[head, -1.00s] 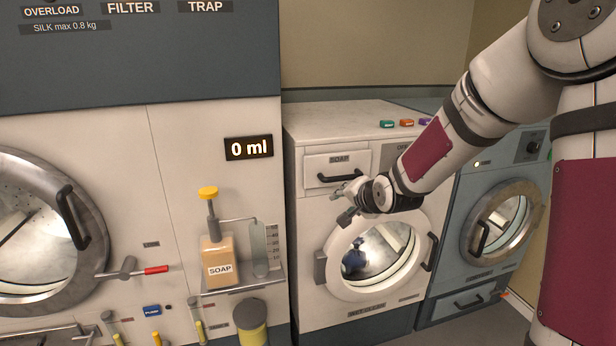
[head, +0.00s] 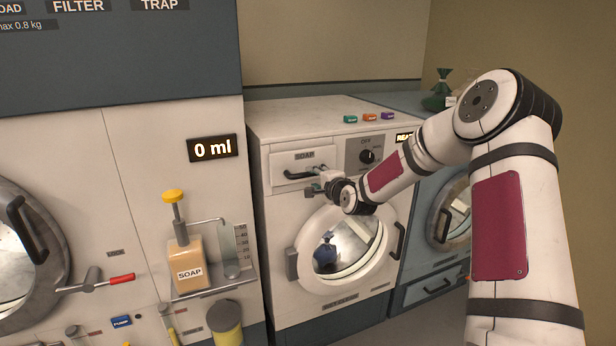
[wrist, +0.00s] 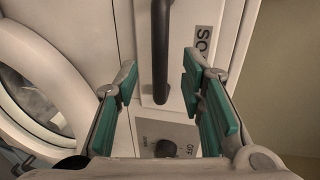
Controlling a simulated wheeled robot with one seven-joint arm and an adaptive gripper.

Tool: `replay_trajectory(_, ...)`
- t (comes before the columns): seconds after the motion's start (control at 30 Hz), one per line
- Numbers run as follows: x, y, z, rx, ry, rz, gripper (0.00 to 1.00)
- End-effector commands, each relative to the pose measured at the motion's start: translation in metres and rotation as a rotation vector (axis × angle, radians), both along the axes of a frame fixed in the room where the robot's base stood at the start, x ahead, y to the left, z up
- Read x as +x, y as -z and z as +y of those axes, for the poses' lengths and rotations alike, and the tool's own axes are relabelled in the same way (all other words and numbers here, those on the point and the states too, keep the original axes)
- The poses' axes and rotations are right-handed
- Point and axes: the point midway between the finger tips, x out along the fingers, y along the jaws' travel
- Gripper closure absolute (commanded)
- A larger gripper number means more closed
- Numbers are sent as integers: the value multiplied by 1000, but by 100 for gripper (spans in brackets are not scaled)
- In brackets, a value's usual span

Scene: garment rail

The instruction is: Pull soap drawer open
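The soap drawer (head: 287,160) is the white front panel at the top left of the white washing machine, labelled SOAP, and looks flush with the machine. Its black bar handle (head: 298,175) runs across the lower part of the panel. My gripper (head: 314,190) is just below and right of the handle in the head view. In the wrist view my gripper (wrist: 160,72) is open, with teal-padded fingers to either side of the black handle (wrist: 160,50). Nothing is gripped. I cannot tell whether the handle lies between the pads in depth.
The round washer door (head: 340,248) is below the drawer, and a dial (head: 367,156) is right of it. Small coloured boxes (head: 369,117) sit on top. A soap pump bottle (head: 187,262) stands on a shelf at left. A blue-grey machine (head: 428,287) is at right.

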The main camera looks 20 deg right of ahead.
Motion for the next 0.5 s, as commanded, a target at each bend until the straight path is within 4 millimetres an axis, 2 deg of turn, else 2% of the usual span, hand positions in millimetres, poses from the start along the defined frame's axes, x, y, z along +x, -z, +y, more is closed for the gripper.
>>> replay_trajectory(0.03,11,3,1,1,-1,-1,64)
replay_trajectory(0.2,38,9,1,0,-1,0,64)
replay_trajectory(0.33,52,12,0,0,0,0,64)
replay_trajectory(0.5,60,13,0,-1,1,1,64)
